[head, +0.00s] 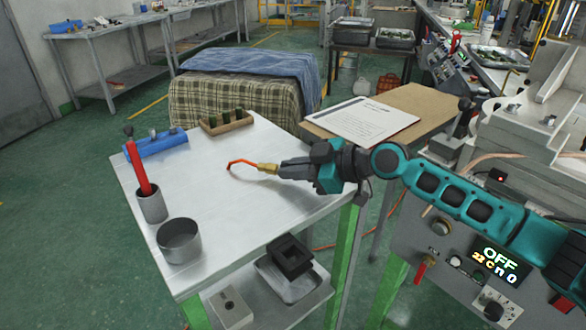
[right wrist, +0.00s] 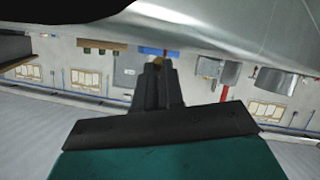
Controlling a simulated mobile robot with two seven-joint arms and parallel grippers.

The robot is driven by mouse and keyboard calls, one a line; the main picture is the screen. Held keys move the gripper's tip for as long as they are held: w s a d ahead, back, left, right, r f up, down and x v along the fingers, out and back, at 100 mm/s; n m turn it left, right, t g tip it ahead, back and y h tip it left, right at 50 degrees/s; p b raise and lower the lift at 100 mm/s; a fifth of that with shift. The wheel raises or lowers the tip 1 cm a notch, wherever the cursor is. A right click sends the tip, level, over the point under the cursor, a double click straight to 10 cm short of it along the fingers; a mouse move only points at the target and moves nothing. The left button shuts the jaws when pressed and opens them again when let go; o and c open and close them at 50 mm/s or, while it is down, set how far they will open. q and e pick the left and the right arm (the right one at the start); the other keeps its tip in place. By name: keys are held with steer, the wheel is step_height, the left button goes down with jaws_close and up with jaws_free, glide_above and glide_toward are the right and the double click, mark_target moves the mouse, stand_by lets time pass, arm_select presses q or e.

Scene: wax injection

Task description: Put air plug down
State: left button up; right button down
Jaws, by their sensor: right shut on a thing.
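The air plug (head: 267,168) is a small brass fitting with a short bent orange tube (head: 242,162) on its far end. It shows over the right half of the metal table (head: 215,195) in the head view. My right gripper (head: 284,170) reaches in from the right and is shut on the brass end of the plug. I cannot tell whether the tube's tip touches the tabletop. In the right wrist view the dark fingers (right wrist: 158,72) are close together, and the plug is mostly hidden there. My left gripper is not in view.
On the table stand a metal cup (head: 152,204) with a red-handled tool, a metal pot (head: 179,241), a blue holder (head: 156,143) and a wooden block (head: 226,122). The table's middle is clear. A control box reading OFF (head: 495,262) stands at right.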

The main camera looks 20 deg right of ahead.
steer(key=shift+f+b, duration=0.4)
steer(key=shift+f, duration=0.1)
